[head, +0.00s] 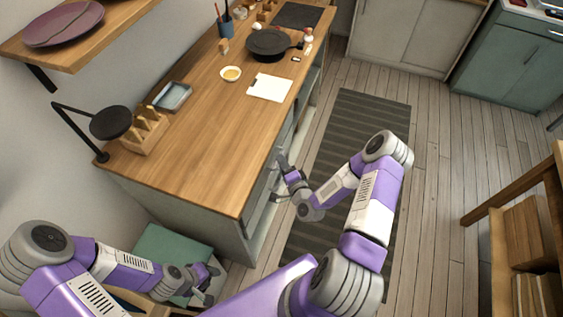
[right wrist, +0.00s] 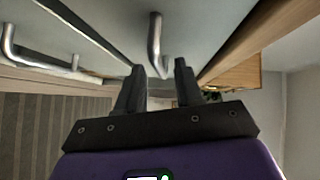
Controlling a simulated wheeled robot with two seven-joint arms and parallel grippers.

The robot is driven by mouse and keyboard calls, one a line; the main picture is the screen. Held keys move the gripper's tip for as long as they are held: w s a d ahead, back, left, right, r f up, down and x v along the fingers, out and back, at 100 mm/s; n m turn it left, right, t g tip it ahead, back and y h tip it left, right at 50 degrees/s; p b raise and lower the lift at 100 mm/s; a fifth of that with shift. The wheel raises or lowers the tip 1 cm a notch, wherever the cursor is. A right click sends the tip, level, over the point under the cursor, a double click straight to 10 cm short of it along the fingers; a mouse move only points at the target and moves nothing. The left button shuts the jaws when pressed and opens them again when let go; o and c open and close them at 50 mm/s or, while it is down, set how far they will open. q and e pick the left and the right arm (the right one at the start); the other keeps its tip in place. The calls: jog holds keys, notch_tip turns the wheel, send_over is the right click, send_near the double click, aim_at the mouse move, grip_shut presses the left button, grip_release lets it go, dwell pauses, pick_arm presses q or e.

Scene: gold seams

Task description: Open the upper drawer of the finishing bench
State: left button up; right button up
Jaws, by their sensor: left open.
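The finishing bench (head: 196,150) has a wooden top and grey-green fronts on its right side. In the right wrist view, the upper drawer front (right wrist: 215,22) lies next to the wooden top edge and looks shut. Its metal bar handle (right wrist: 155,45) appears just ahead of and between the fingertips of my right gripper (right wrist: 159,68). The fingers are apart and I see no grip on the handle; contact cannot be told. In the head view my right gripper (head: 284,165) is at the bench's drawer side. My left gripper (head: 209,284) is open and empty, low near the bench's near end.
A second bar handle (right wrist: 40,65) sits on the front below. On the bench top are a black pan (head: 268,43), a small bowl (head: 231,74), a white sheet (head: 270,87) and a tray (head: 173,96). A teal box (head: 172,250) stands by the near end. A striped mat (head: 345,135) covers the aisle.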

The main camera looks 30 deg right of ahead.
jog(key=shift+w+f, duration=0.1)
jog(key=shift+w, duration=0.5)
jog(key=shift+c, duration=0.2)
grip_shut()
jog(key=shift+s+d, duration=0.1)
